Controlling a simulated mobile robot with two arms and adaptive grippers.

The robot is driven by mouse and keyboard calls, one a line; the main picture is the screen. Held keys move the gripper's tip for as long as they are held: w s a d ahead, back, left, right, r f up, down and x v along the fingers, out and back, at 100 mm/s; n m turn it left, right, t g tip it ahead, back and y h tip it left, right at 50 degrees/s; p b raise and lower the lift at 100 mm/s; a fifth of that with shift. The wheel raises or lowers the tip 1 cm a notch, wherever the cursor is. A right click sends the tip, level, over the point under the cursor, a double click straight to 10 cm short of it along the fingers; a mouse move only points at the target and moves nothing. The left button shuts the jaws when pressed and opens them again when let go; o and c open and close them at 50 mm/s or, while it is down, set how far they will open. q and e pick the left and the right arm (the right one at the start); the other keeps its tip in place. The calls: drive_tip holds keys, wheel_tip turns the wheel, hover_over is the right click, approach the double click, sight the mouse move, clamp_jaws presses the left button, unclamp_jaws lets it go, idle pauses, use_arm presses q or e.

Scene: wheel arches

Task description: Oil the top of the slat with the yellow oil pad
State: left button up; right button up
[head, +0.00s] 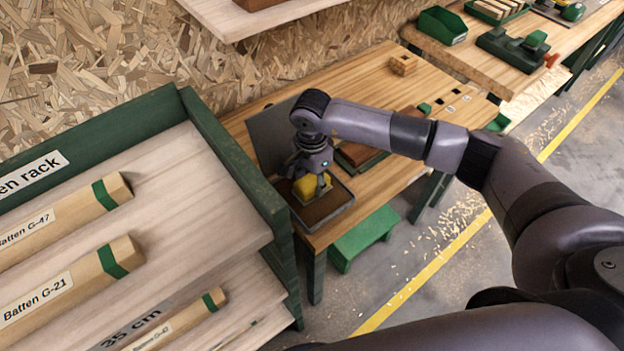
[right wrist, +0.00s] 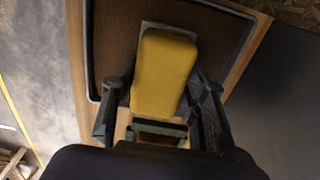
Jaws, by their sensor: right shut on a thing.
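My right gripper (head: 312,180) is shut on the yellow oil pad (head: 303,190), over a dark-rimmed tray (head: 345,203) with a brown bed at the near end of the wooden bench. The right wrist view shows the yellow pad (right wrist: 165,72) between the two fingers, with a pale layer under it and the tray's brown bed (right wrist: 112,35) behind. I cannot tell whether the pad touches the bed. A reddish-brown piece (head: 358,153) lies on the bench beyond the tray, partly hidden by my right arm; I cannot tell whether it is the slat. My left gripper is out of view.
A green-framed rack (head: 233,160) with labelled battens (head: 70,285) stands close on the left. A grey upright panel (head: 268,135) is behind the gripper. A small wooden block (head: 403,65) sits at the bench's back. A green step stool (head: 362,238) is on the floor below.

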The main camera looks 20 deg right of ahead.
sight(312, 180)
drive_tip(key=shift+f+b, duration=0.3)
drive_tip(key=shift+f, duration=0.05)
drive_tip(key=shift+s+f+b, duration=0.1)
drive_tip(key=shift+b, duration=0.25)
idle(1.7)
wheel_tip(312, 180, up, 2)
drive_tip(key=shift+p, duration=0.55)
drive_tip(key=shift+r+p, duration=1.05)
drive_tip(key=shift+r, duration=1.55)
drive_tip(key=s+d+r+n+b, duration=0.3)
drive_tip(key=s+r+n, duration=0.5)
drive_tip(key=s+n, duration=0.5)
drive_tip(key=shift+s+d+n, duration=0.3)
drive_tip(key=shift+d+n, duration=0.15)
drive_tip(key=shift+n, duration=0.05)
